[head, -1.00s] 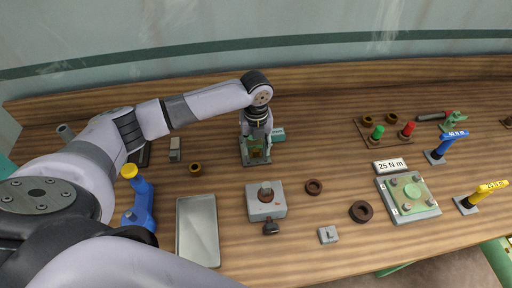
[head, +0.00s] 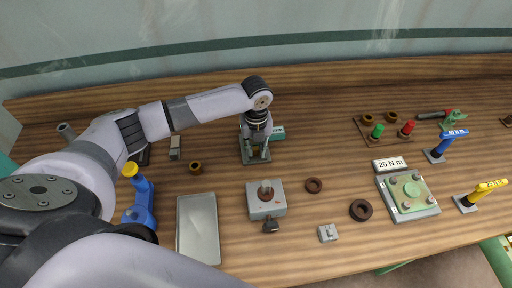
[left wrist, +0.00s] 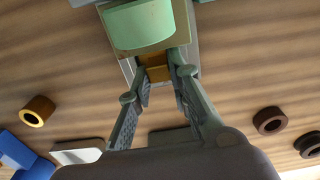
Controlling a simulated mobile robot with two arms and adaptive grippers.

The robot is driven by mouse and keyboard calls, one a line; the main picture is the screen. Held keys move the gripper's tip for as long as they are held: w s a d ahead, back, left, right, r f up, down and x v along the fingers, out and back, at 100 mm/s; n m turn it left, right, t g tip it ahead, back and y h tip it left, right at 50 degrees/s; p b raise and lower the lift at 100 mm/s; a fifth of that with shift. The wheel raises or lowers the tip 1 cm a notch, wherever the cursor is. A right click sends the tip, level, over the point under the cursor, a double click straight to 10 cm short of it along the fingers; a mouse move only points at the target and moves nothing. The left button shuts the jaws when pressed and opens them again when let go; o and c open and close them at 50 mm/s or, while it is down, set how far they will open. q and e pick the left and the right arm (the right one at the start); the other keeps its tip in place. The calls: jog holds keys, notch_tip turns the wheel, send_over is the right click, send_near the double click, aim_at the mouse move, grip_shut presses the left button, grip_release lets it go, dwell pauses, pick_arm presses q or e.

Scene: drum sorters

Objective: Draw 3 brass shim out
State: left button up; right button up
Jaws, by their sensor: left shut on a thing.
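The shim holder (head: 246,157) is a small grey-green stand at the back middle of the bench. In the left wrist view it shows as a grey frame with a pale green cylinder (left wrist: 140,24) on top. A brass shim (left wrist: 158,73) shows at the holder's near mouth, below the cylinder; how many shims are stacked inside is hidden. My left gripper (head: 257,150) points down at the holder. In the left wrist view its fingertips (left wrist: 160,76) are on either side of the brass shim, shut on it. My right gripper is not in view.
An empty grey tray (head: 181,235) lies nearer, left of a grey box (head: 266,206) with a knob. Dark rings, a bolted plate (head: 410,195) and coloured-handled tools stand to the right.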

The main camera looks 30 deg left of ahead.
pick_arm(q)
grip_shut()
jog(key=shift+s+d+r+p, duration=0.1)
jog(key=shift+s+d+p, duration=0.2)
jog(key=shift+p, duration=0.1)
jog(key=shift+s+d+p, duration=0.75)
jog(key=shift+s+p, duration=0.15)
jog(key=shift+s, duration=0.1)
jog(key=shift+s+d+p, duration=0.75)
jog(key=shift+s+p, duration=0.1)
jog(key=shift+s, duration=0.15)
notch_tip(320, 180, up, 8)
jog(key=p, duration=0.8)
